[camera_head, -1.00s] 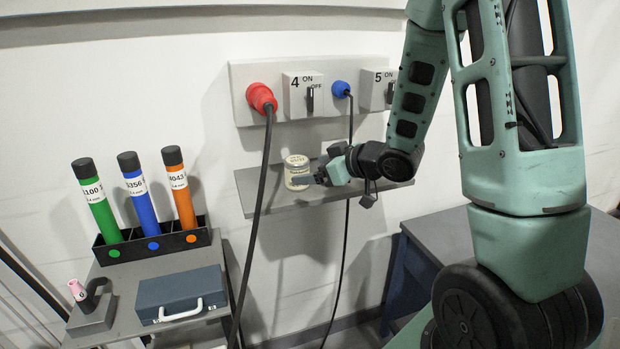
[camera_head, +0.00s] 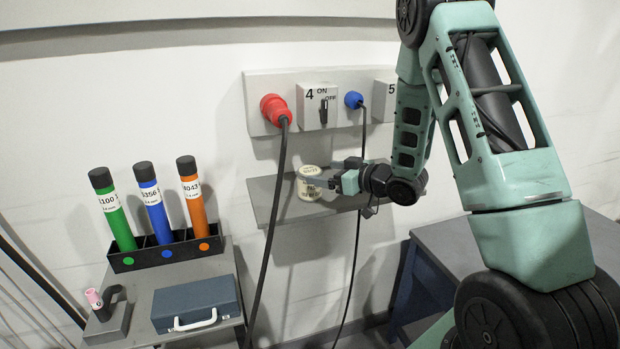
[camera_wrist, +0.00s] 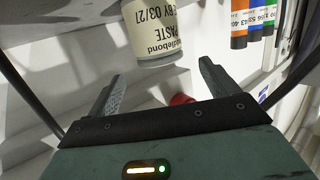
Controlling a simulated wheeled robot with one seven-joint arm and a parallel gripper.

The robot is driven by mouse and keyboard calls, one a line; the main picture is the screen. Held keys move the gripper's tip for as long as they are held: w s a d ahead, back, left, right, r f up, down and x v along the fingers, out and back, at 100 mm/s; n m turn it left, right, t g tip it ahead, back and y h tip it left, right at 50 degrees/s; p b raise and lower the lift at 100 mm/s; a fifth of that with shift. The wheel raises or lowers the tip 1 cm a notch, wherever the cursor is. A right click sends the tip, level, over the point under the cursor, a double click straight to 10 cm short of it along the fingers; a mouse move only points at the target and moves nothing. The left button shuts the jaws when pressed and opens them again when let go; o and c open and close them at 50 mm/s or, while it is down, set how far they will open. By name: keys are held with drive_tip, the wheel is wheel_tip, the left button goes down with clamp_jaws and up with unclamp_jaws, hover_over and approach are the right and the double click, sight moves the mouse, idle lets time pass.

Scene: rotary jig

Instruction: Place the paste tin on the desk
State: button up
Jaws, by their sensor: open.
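The paste tin (camera_head: 309,187), a pale round tin with a printed label, stands upright on the wall shelf (camera_head: 268,205). In the wrist view the tin (camera_wrist: 156,34) shows upside down at the top, its far part cut off by the frame. The desk (camera_head: 450,238) is at the right, partly hidden by my arm.
A red plug (camera_head: 274,108) and a blue plug (camera_head: 354,100) sit in the wall panel, their black cables hanging by the shelf. At the left, a stand holds a blue-grey case (camera_head: 194,302) and a black rack (camera_head: 165,257) with green, blue and orange tubes.

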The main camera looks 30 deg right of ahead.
sight(309, 170)
drive_tip(key=p+x, duration=0.3)
drive_tip(key=x, duration=0.2)
drive_tip(key=shift+a, duration=0.1)
drive_tip(key=shift+w+a+f, duration=0.1)
drive_tip(key=shift+w+f, duration=0.1)
drive_tip(key=shift+w, duration=0.35)
drive_tip(key=c, duration=1.3)
drive_tip(key=shift+c, duration=0.4)
drive_tip(key=shift+r, duration=0.15)
